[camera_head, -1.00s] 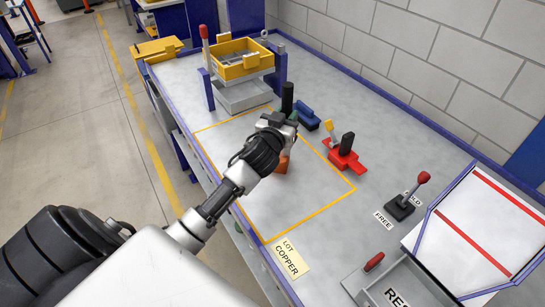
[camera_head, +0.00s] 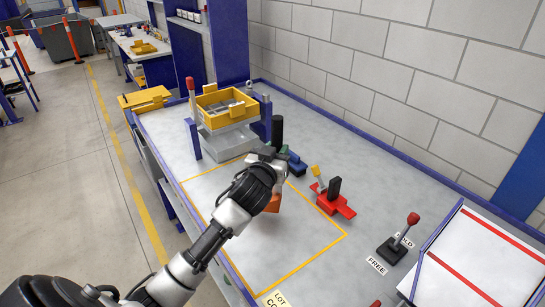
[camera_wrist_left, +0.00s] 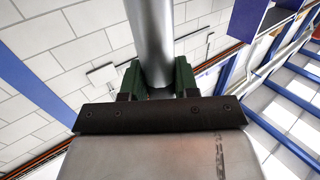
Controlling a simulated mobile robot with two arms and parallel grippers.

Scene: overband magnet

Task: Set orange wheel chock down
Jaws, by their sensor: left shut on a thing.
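The orange wheel chock (camera_head: 272,203) shows below my left gripper (camera_head: 280,160) in the head view, mostly hidden by my wrist. A dark upright post (camera_head: 277,130) rises above the gripper and appears to be the chock's handle. In the left wrist view, the green fingers (camera_wrist_left: 158,80) are shut around a grey round post (camera_wrist_left: 152,35). The chock is over the yellow-outlined area (camera_head: 306,240), near its far side. I cannot tell whether its underside touches the bench. My right gripper is not in view.
A yellow tray (camera_head: 226,108) on a stand is at the far left. A red-knobbed lever (camera_head: 400,240) is at the right. The outlined area's near part is clear.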

